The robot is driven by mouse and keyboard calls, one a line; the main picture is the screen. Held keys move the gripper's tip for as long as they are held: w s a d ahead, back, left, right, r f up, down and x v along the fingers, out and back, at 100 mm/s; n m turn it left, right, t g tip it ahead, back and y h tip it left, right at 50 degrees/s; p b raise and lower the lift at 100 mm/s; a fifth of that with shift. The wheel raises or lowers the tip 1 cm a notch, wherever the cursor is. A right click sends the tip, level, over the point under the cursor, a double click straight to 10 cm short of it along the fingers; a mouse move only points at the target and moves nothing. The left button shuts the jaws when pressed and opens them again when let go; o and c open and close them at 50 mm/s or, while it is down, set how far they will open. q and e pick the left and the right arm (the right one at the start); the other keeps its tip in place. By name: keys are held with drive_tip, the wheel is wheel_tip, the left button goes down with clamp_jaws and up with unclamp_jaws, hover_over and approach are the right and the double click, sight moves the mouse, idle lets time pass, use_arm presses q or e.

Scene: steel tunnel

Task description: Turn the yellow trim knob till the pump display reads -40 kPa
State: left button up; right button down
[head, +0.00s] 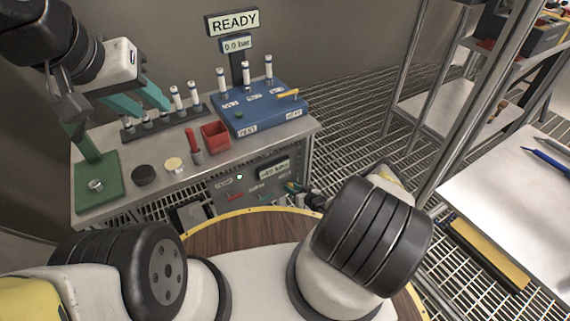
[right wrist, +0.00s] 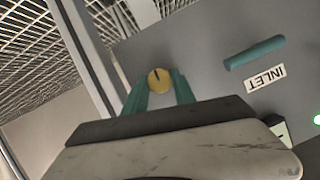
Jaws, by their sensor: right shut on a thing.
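The yellow trim knob (right wrist: 159,80) is in the right wrist view, with a dark mark on its face. The teal fingers of my right gripper (right wrist: 160,92) are shut on it, one on each side. In the head view this gripper (head: 294,187) is small at the right end of the pump panel (head: 226,193), and the knob cannot be made out. The pump display (head: 274,169) shows small text that looks like -40 kPa. My left gripper (head: 152,106) is open and empty above the bench, near the rack of vials.
A teal handle (right wrist: 255,52) sits beside the INLET label (right wrist: 265,77) on the panel. On the bench (head: 200,177) stand a blue test station (head: 262,113), a red bin (head: 215,135) and a green base plate (head: 98,188). A white table (head: 520,200) is at right.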

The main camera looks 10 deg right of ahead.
drive_tip(key=shift+m, duration=0.3)
drive_tip(key=shift+d, duration=0.1)
drive_tip(key=c, duration=1)
unclamp_jaws()
drive_tip(key=v, duration=0.7)
drive_tip(key=shift+s+d, duration=0.2)
drive_tip(key=shift+s, duration=0.15)
